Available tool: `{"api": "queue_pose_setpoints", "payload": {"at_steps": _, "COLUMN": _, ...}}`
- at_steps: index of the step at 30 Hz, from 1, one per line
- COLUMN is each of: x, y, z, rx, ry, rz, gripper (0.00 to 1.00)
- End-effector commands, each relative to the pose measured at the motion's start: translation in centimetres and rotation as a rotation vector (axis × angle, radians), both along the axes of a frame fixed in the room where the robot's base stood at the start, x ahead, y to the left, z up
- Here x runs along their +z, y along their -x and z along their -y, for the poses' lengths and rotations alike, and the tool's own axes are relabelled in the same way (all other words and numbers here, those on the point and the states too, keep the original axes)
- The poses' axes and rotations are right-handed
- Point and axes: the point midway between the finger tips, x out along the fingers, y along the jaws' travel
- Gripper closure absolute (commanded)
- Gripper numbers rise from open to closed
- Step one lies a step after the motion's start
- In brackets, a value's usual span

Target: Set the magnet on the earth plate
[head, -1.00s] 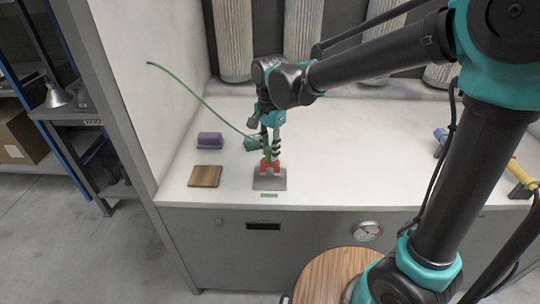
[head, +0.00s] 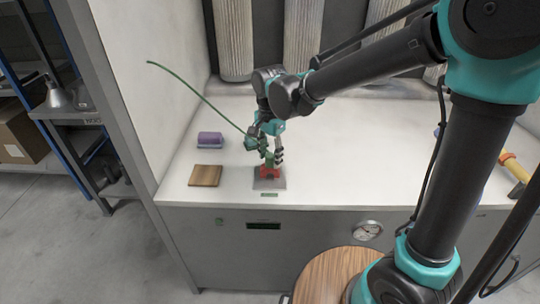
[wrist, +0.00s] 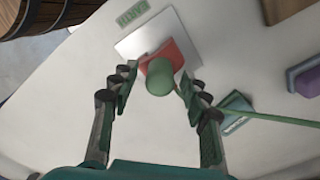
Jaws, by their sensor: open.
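The magnet is a red block (wrist: 172,52) with a green cylindrical grip (wrist: 159,77) on it. It sits on the pale grey metal plate (wrist: 131,42), whose front tag (wrist: 133,12) reads EARTH in the wrist view. In the head view the plate (head: 269,184) lies near the counter's front edge, with the red block (head: 269,171) on it. My gripper (head: 269,158) is open above the magnet. In the wrist view its fingertips (wrist: 158,82) stand apart on either side of the green grip. Whether they touch it is unclear.
A purple block (head: 210,138) and a wooden board (head: 205,176) lie to the left. The counter's middle is clear.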

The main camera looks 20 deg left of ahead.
Motion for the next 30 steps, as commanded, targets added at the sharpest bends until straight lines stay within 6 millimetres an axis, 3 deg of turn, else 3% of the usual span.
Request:
{"api": "queue_pose_setpoints", "payload": {"at_steps": 8, "x": 1.8, "y": 0.0, "z": 0.0, "rx": 0.000, "ry": 0.000, "rz": 0.000, "gripper": 0.53}}
{"api": "queue_pose_setpoints", "payload": {"at_steps": 22, "x": 10.4, "y": 0.0, "z": 0.0, "rx": 0.000, "ry": 0.000, "rz": 0.000, "gripper": 0.53}}
{"api": "queue_pose_setpoints", "payload": {"at_steps": 30, "x": 12.2, "y": 0.0, "z": 0.0, "rx": 0.000, "ry": 0.000, "rz": 0.000, "gripper": 0.53}}
